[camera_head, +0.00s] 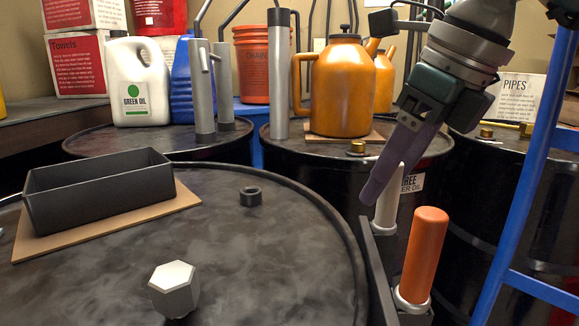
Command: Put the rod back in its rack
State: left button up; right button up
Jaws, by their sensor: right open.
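An orange rod (425,252) stands nearly upright at the lower right, its lower end in a light grey ring of the rack (377,270). The rack is a dark bar along the right side of the near drum. A pale grey cylinder (388,200) stands behind the orange rod. My right gripper (372,190) comes down from the upper right, seen side-on, with its fingers overlapping. It is open and holds nothing. Its fingertips are up and left of the orange rod and beside the pale cylinder; I cannot tell if they touch it. My left gripper is not in view.
An orange oil can (342,88) stands on a drum behind. A blue frame (535,180) stands at the right.

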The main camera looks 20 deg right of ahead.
jog(key=p+v, duration=0.5)
jog(key=v, duration=0.4)
jog(key=shift+r+p, duration=0.4)
jog(key=shift+s, duration=0.15)
jog(key=shift+d, duration=0.1)
dwell(0.7)
